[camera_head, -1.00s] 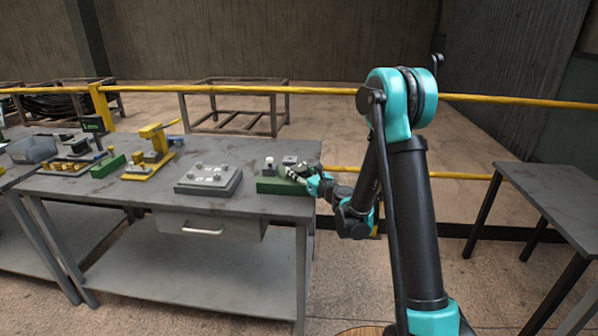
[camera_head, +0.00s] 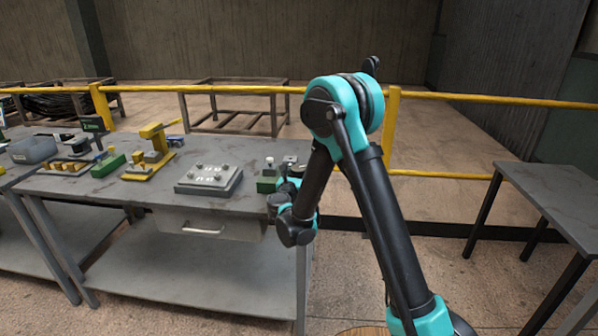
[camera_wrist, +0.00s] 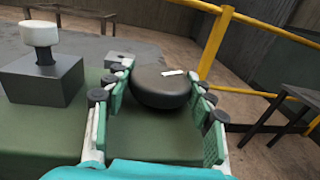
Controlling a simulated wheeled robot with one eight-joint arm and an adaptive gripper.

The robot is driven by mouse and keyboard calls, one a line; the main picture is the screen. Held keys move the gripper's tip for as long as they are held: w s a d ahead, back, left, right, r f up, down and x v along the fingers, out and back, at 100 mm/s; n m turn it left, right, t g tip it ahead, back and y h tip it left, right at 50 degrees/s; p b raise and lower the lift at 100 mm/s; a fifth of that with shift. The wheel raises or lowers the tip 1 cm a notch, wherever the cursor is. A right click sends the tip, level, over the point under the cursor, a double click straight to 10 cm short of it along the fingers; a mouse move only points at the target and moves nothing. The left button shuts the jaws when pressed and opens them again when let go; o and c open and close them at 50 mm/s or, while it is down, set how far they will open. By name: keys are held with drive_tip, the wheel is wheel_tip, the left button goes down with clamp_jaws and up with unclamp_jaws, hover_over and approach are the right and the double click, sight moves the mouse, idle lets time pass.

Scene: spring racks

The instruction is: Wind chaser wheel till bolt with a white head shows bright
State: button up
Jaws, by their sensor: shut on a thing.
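The chaser wheel (camera_wrist: 162,86) is a dark round knob with a small white mark on top, in the wrist view. My gripper (camera_wrist: 158,98) is shut on it, with one finger on its left side and one on its right. The bolt with a white head (camera_wrist: 40,36) stands upright in a dark block (camera_wrist: 42,80) to the left of the wheel. Both sit on a green base (camera_wrist: 150,145). In the head view the white head (camera_head: 269,161) is small, and my arm hides the wheel and most of the gripper.
A grey plate block with several bolts (camera_head: 208,180) lies left on the workbench (camera_head: 120,195). A yellow fixture (camera_head: 150,152) and a grey bin (camera_head: 33,150) stand further left. A yellow rail (camera_head: 240,89) runs behind. Another table (camera_head: 555,190) stands at the right.

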drive_tip(key=shift+m+h, duration=0.7)
drive_tip(key=shift+h, duration=0.3)
drive_tip(key=o, duration=1.2)
drive_tip(key=shift+c, duration=0.2)
drive_tip(key=v, duration=1.2)
drive_tip(key=shift+r, duration=0.2)
